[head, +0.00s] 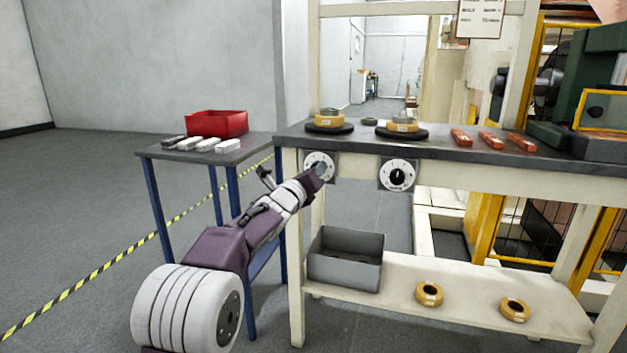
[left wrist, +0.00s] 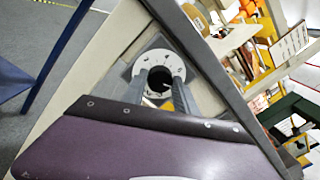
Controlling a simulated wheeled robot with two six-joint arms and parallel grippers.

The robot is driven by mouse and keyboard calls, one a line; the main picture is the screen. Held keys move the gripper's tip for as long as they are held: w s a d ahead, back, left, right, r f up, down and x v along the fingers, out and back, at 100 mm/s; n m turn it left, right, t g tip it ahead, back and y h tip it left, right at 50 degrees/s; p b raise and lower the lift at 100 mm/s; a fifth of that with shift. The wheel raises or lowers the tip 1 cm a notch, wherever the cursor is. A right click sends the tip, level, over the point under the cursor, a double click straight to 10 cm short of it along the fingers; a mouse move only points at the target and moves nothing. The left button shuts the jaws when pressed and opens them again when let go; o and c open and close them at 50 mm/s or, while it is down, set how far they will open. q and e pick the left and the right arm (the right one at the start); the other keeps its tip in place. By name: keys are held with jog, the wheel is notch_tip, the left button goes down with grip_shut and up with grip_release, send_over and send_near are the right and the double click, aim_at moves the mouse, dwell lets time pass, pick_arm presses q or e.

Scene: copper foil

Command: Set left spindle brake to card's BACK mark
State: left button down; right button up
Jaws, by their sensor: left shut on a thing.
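The left spindle brake is a white round dial (head: 311,161) with marks around its rim, on the front edge of the bench below the left spindle (head: 330,123). My left gripper (head: 321,170) reaches up to it from the lower left. In the left wrist view the dial (left wrist: 152,61) faces me, and my left gripper (left wrist: 162,92) is shut on its dark knob (left wrist: 158,76). The knob's pointer is hard to make out between the fingers. The right brake dial (head: 397,174) has a black knob. The card (head: 480,19) hangs above; its text is too small to read. My right gripper is not in view.
The dark bench top (head: 440,150) carries several copper-coloured bars (head: 491,140) and the right spindle (head: 402,129). A grey bin (head: 345,271) and two rolls (head: 429,293) sit on the lower shelf. A side table (head: 165,152) with a red bin (head: 216,124) stands left.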

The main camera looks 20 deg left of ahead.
pick_arm(q)
jog(key=shift+f+m+b, duration=0.15)
jog(key=shift+m+b, duration=0.3)
jog(key=shift+m, duration=0.75)
jog(key=c, duration=1)
grip_release()
jog(key=shift+o, duration=0.2)
jog(key=s, duration=0.9)
jog(key=shift+a+b, duration=0.3)
jog(key=shift+a, duration=0.1)
